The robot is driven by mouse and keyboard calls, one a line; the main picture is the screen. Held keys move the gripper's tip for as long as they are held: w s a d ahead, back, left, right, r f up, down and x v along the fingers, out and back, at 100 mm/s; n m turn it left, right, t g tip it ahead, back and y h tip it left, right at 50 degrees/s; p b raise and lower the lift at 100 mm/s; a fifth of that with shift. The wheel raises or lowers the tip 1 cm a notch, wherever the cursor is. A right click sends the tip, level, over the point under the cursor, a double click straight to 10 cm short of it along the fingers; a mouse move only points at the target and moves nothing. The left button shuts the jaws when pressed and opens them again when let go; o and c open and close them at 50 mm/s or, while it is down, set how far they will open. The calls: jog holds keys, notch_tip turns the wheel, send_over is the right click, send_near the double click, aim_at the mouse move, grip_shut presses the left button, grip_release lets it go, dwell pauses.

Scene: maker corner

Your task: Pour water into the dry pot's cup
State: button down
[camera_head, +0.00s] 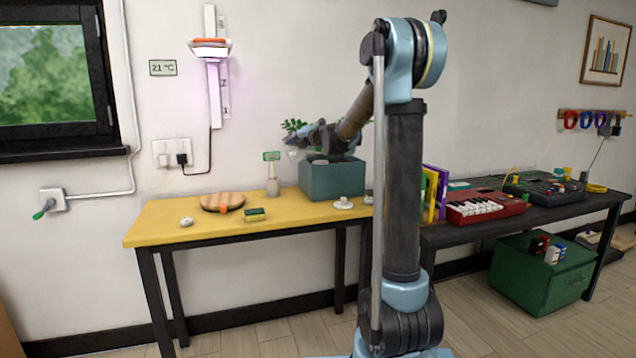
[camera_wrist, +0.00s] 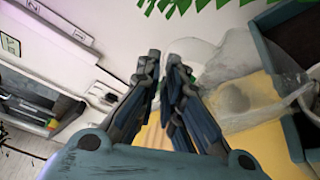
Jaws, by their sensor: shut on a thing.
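A clear vessel (camera_wrist: 235,85), seemingly a jug, shows beside my fingers in the wrist view; its contents are hard to tell. In the head view my gripper (camera_head: 299,142) is above the left edge of a teal box (camera_head: 332,181). The wrist view shows my gripper (camera_wrist: 163,88) with its fingers close together, shut on the clear vessel. The teal box also shows in the wrist view (camera_wrist: 272,75), with dark matter inside. Green leaves (camera_head: 292,125) show behind my gripper. I cannot make out which pot is dry, or its cup.
The yellow table (camera_head: 165,225) bears a small bottle-like thing with a green tag (camera_head: 272,178), a round wooden piece (camera_head: 213,203), a green-yellow block (camera_head: 255,214) and white pieces (camera_head: 343,203). A dark table (camera_head: 478,230) with a red keyboard (camera_head: 486,208) stands right.

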jog(key=shift+w+d+m+y, duration=0.2)
jog(key=shift+d+m+y, duration=0.1)
jog(key=shift+d+m, duration=0.4)
dwell(0.9)
jog(key=shift+w+d+r, duration=0.1)
jog(key=shift+d, duration=0.05)
